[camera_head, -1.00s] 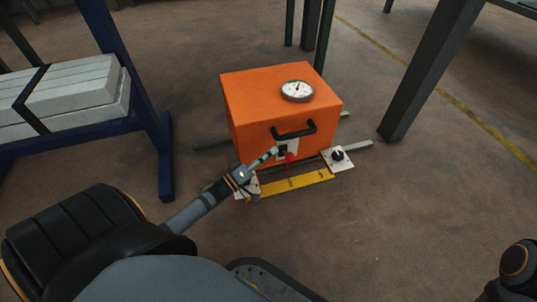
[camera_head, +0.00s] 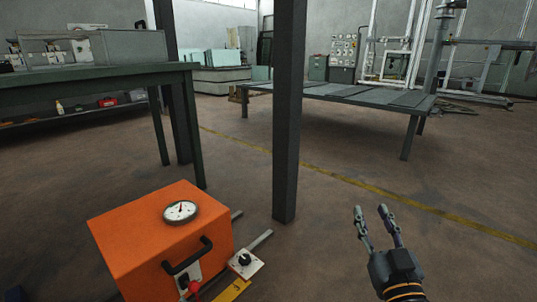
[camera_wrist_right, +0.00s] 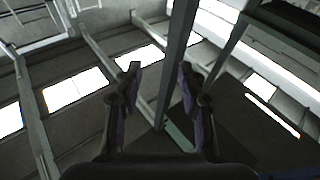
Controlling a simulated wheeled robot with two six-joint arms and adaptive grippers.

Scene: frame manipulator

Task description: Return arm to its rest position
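My right gripper (camera_head: 372,214) is raised at the lower right of the head view, with its fingers pointing up and apart. It is open and empty, and it touches nothing. In the right wrist view its two fingers (camera_wrist_right: 158,82) stand apart, with ceiling beams and bright roof windows beyond them. My left gripper is not in view; only a small dark part shows at the lower left edge of the head view, and I cannot tell what it is.
An orange box (camera_head: 133,246) with a dial gauge (camera_head: 180,212) and black handle (camera_head: 188,255) stands on the floor at lower left. A dark post (camera_head: 287,120) rises behind it. A green workbench (camera_head: 90,80) and a low metal table (camera_head: 350,95) stand farther back. Floor around my right gripper is clear.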

